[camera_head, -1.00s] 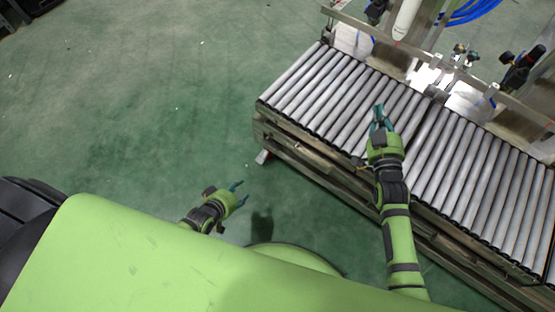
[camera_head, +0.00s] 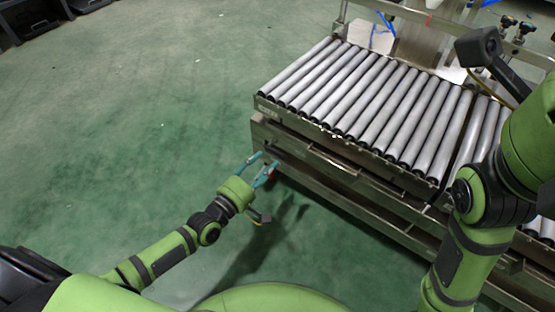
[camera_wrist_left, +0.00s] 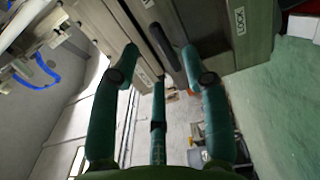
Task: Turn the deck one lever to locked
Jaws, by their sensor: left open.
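My left gripper (camera_head: 264,168) is open at the near left corner of the roller conveyor, low on its side frame. A dark, rounded bar that looks like the lever (camera_wrist_left: 163,46) shows between the fingertips, against the grey frame. I cannot tell whether they touch it. A label reading LOCK (camera_wrist_left: 239,20) is on the panel to its right. Another small label (camera_wrist_left: 145,78) is too small to read. The lever is not clear in the head view. My right gripper's fingers are out of view.
The roller conveyor (camera_head: 350,100) fills the upper right, with metal side rails (camera_head: 350,180) along its near edge. My right arm (camera_head: 480,215) rises in front of its right part.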

